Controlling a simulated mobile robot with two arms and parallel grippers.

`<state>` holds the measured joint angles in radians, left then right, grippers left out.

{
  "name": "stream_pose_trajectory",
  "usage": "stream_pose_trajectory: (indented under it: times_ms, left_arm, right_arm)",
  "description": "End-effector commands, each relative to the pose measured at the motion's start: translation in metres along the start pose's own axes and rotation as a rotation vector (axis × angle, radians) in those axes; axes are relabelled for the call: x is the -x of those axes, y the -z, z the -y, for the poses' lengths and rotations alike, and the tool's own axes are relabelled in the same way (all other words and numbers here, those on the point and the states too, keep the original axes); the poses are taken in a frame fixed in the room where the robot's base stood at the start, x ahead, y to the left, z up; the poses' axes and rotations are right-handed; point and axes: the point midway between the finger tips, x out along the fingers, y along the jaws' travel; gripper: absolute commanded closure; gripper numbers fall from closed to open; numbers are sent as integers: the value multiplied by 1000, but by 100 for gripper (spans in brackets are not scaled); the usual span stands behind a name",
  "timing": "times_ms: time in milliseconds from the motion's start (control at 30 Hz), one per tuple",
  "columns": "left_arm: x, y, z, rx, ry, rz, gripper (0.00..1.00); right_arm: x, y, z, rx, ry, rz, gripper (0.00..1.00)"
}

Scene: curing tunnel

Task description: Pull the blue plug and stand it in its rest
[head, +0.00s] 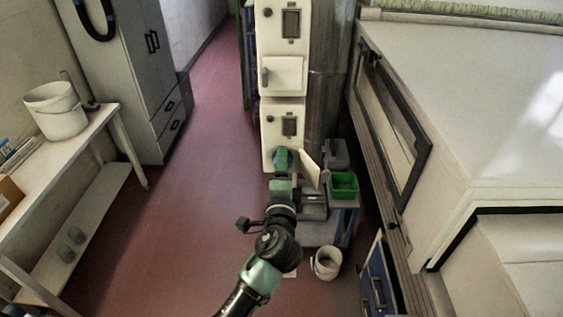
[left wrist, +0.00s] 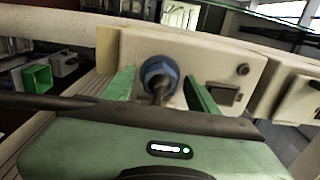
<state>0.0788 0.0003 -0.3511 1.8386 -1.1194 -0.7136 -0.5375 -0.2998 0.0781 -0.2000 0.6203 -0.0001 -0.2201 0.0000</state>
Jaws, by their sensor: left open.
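The blue plug (left wrist: 160,74) is seated in the front of a cream wall box, with a dark grey stem or cable coming out toward me. My left gripper (left wrist: 158,80) is open, with one green finger on each side of the plug; I cannot tell whether either touches it. In the head view the left gripper (head: 281,161) is at the lower cream box (head: 267,130) and covers most of the plug. I cannot make out the plug's rest. My right gripper is not in view.
A grey cart with a green bin (head: 344,183) stands right of the gripper, and a white bucket (head: 326,263) is on the floor below. A cream plate (head: 308,170) sticks out beside the box. A large white machine (head: 470,110) fills the right. Red floor is clear on the left.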

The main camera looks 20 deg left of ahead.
Motion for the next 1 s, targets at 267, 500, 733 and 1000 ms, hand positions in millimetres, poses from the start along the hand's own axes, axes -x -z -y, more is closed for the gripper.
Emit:
stream_pose_trajectory:
  times_ms: [267, 500, 733, 1000]
  left_arm:
    - [0, 0, 0, 1, 0, 0, 77]
    - [0, 0, 0, 1, 0, 0, 100]
    - [7, 0, 0, 1, -1, 0, 100]
    - [18, 0, 0, 2, -1, -1, 100]
  right_arm:
    - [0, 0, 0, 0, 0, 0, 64]
    - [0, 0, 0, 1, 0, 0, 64]
    - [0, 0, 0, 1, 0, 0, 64]
    - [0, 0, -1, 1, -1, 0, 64]
